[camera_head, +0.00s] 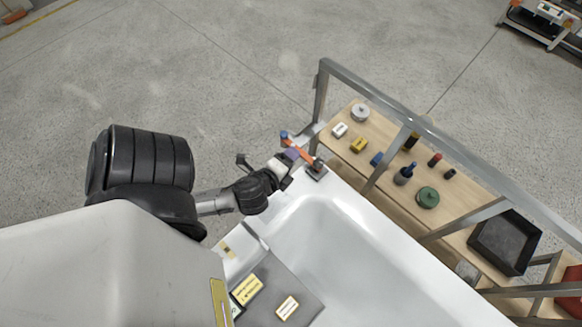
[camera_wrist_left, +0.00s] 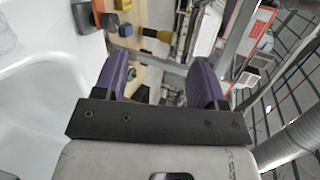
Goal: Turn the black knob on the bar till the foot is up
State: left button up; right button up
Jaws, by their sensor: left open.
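My left gripper (camera_head: 291,155) reaches to the far corner of the white tub, right beside an orange bar (camera_head: 300,150). The bar has a blue end (camera_head: 284,135) and a dark end piece (camera_head: 317,167) at the tub rim. In the left wrist view, the purple fingers of my left gripper (camera_wrist_left: 162,68) are apart with nothing held between them. A dark block (camera_wrist_left: 84,17) sits by the tub rim there, left of the fingers. I cannot clearly tell which dark part is the knob. The foot is not clearly visible. My right gripper is not in view.
The white tub (camera_head: 345,235) fills the lower middle. A metal rail (camera_head: 420,125) runs beside a wooden shelf (camera_head: 395,200) with several small items and a black tray (camera_head: 506,243). A grey panel (camera_head: 268,300) with labels lies at the tub's near side.

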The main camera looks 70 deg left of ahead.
pick_arm(q)
jog(key=s+d+r+n+g+h+p, duration=0.1)
jog(key=d+r+n+g+h+p, duration=0.3)
jog(key=p, duration=0.9)
jog(key=shift+s+d+r+n+h, duration=0.35)
jog(key=shift+d+r+n+h, duration=0.25)
jog(key=shift+d+r+n, duration=1.7)
jog(key=shift+d+r+m, duration=0.3)
jog(key=shift+d+m, duration=0.2)
